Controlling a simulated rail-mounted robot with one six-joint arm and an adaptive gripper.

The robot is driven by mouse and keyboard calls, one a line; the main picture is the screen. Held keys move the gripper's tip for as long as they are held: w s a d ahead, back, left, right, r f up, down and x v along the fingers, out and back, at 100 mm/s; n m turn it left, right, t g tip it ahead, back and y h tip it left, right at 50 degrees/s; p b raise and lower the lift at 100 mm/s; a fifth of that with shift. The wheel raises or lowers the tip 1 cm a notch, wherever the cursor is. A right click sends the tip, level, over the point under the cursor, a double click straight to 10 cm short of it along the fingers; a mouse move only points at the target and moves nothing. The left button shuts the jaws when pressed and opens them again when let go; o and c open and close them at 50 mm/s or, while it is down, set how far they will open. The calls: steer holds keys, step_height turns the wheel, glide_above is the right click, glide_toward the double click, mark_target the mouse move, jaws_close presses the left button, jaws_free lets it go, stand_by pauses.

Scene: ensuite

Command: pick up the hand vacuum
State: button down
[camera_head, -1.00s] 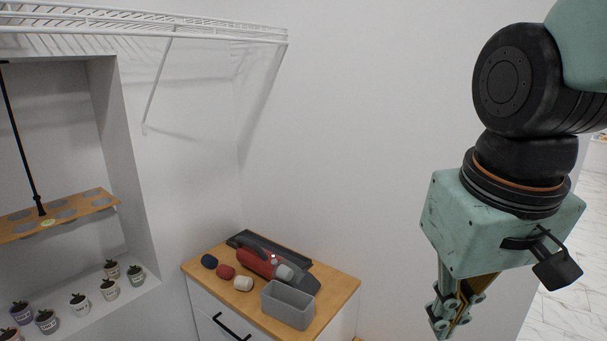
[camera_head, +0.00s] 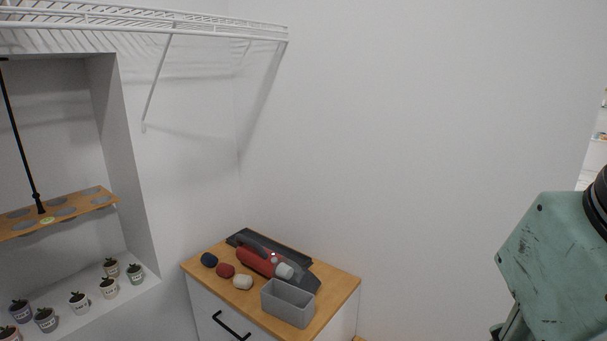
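The hand vacuum (camera_head: 257,259) is red with a dark grey nozzle and handle. It lies on the wooden top of a white cabinet (camera_head: 341,294), in the lower middle of the head view. A black flat piece lies close behind it, and a grey bin stands in front of its nozzle end. My gripper is at the lower right, apart from the cabinet.
The grey open bin (camera_head: 287,310) and three small rolled items, dark blue (camera_head: 209,260), red (camera_head: 225,271) and white (camera_head: 243,282), share the cabinet top. Several small potted plants (camera_head: 79,301) stand in a niche at left. A wire shelf (camera_head: 200,22) is overhead.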

stand_by(0.3)
steer(key=c, duration=1.5)
jaws_free()
steer(key=shift+c, duration=0.2)
